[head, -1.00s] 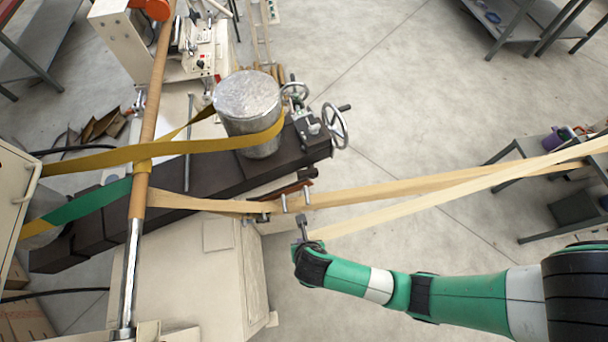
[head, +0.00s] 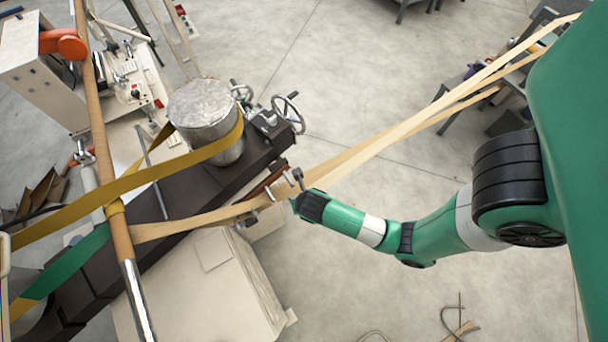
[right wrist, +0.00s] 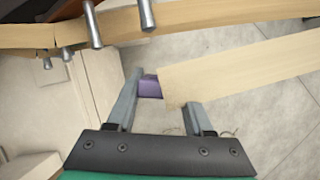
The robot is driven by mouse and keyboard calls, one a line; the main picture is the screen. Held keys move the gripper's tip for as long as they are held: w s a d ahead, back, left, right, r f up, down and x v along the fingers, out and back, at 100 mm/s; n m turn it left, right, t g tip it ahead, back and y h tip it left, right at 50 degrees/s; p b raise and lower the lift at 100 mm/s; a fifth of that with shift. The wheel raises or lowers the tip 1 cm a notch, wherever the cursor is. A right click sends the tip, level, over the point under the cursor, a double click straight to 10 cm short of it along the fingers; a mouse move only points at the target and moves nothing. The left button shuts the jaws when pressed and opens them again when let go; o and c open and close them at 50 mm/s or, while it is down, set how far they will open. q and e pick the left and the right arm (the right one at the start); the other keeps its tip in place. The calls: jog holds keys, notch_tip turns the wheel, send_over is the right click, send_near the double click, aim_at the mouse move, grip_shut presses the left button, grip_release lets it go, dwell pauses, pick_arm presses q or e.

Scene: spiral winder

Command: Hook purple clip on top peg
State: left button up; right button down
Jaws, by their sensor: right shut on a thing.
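The small purple clip (right wrist: 149,87) sits at the end of a wide beige strip (right wrist: 240,70), between the fingers of my right gripper (right wrist: 158,108). My right gripper also shows in the head view (head: 298,184), near the pegs, with the clip too small to make out there. In the right wrist view, one silver peg (right wrist: 93,25) and another peg (right wrist: 146,15) stand ahead of the clip, apart from it, beside another beige strip (right wrist: 200,17). A peg (head: 269,193) also shows in the head view. My left gripper is out of view.
A winding shaft (head: 104,160) carries yellow and green bands at the left. A metal drum (head: 205,110) and handwheels (head: 288,112) stand behind the pegs. Beige strips run to the shelves at upper right. Floor right of the machine is mostly open.

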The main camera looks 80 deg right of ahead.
aim_at(288, 179)
jog(key=w+d+b, duration=0.3)
jog(key=d+b, duration=0.1)
jog(key=w+d+f+b, duration=0.1)
jog(key=w+d+b, duration=0.1)
jog(key=b, duration=0.1)
jog(key=shift+w, duration=0.35)
jog(key=shift+w+d+f+b, duration=0.2)
jog(key=shift+w+d+b, duration=0.25)
jog(key=shift+b, duration=1.05)
jog(key=shift+c, duration=1)
grip_release()
jog(key=shift+s, duration=0.1)
